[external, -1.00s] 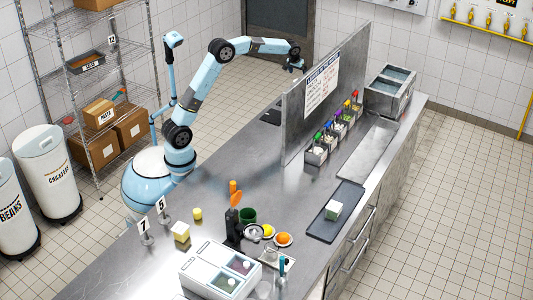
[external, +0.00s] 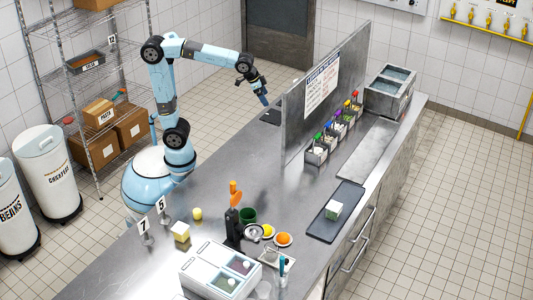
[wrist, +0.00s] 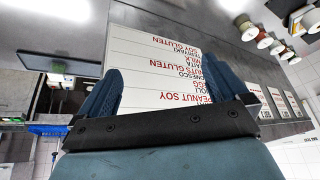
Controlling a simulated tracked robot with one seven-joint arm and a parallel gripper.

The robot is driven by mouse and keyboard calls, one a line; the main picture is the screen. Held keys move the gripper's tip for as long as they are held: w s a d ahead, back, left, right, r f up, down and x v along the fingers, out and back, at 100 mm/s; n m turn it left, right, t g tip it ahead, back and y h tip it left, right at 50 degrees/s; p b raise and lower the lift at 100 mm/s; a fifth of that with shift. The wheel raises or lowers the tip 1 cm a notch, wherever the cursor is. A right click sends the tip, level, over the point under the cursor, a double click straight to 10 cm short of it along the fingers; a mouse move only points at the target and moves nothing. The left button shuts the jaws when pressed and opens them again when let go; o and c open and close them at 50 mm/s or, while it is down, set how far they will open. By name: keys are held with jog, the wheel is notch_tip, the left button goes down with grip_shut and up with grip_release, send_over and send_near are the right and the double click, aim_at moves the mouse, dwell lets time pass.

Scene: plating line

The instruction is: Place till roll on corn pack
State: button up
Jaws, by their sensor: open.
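My gripper (external: 263,97) hangs over the far end of the counter, left of the upright panel. In the wrist view its two blue fingers (wrist: 165,68) are apart, with nothing between them. A small pale-yellow cylinder (external: 197,213), which may be the till roll, stands on the near left part of the counter, well away from my gripper. A cream and yellow block (external: 180,231), which may be the corn pack, sits just in front of it. Another pale block with green (external: 333,210) lies on the dark tray. Labels on these are too small to read.
The upright panel (external: 350,75) with an allergen sign (external: 322,86) stands beside my gripper; the sign fills the wrist view's middle. The counter's middle is clear.

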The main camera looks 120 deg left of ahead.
jog(key=s+d+f+m+h, duration=0.1)
jog(key=s+d+f+m, duration=0.2)
jog(key=s+d, duration=0.6)
jog(key=s+d+f+m+t+h, duration=0.1)
jog(key=s+d+f+m, duration=0.3)
jog(key=s+d, duration=0.5)
jog(key=d+h, duration=0.1)
jog(key=d, duration=0.2)
jog(key=shift+s+d+f+t, duration=0.25)
jog(key=shift+f+t, duration=0.05)
